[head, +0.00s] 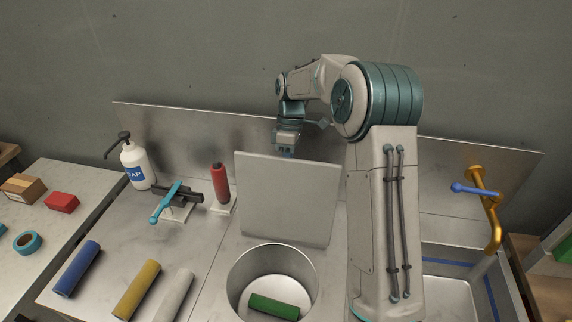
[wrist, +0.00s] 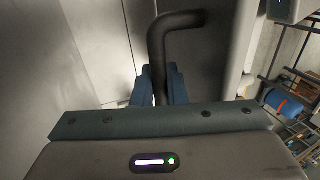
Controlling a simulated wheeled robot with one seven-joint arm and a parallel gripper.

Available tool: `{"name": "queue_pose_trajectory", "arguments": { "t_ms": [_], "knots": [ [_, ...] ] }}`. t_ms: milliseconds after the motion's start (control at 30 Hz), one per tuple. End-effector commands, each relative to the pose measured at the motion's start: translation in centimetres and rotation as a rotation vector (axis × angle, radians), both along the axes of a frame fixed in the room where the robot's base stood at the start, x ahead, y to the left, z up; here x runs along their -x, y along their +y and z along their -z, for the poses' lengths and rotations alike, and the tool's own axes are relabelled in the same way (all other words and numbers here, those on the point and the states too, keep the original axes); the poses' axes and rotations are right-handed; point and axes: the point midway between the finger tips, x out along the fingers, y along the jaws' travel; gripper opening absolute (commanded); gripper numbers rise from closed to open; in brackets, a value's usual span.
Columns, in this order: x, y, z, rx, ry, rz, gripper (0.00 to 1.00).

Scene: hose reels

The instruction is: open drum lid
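The drum lid (head: 290,200) is a square grey panel. It stands raised, nearly upright, at the back edge of the round drum opening (head: 234,277). The opening is uncovered, and a green cylinder (head: 274,307) lies inside. My gripper (head: 288,154) is at the lid's top edge on its far side, its fingertips partly hidden by the panel. In the wrist view a dark bent handle (wrist: 158,45) runs between my blue fingers (wrist: 161,88), which appear closed on it from both sides.
Blue (head: 77,268), yellow (head: 136,289) and grey (head: 175,295) cylinders lie on the counter left of the drum. A red cylinder (head: 220,187) stands upright near a soap bottle (head: 136,165). A sink with a brass tap (head: 494,225) is at the right. A wall closes the back.

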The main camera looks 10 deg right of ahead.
Motion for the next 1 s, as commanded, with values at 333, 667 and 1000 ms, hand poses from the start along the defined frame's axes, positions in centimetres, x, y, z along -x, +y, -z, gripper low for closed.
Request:
{"name": "queue_pose_trajectory", "arguments": {
  "t_ms": [333, 667, 1000],
  "knots": [
    [-0.78, -0.69, -1.03, 0.000, -0.035, 0.011, 0.00],
    [-0.61, -0.50, -0.81, 0.000, -0.026, 0.008, 0.34],
    [-0.63, -0.37, -1.03, -0.001, -0.020, 0.006, 0.34]
  ]
}}
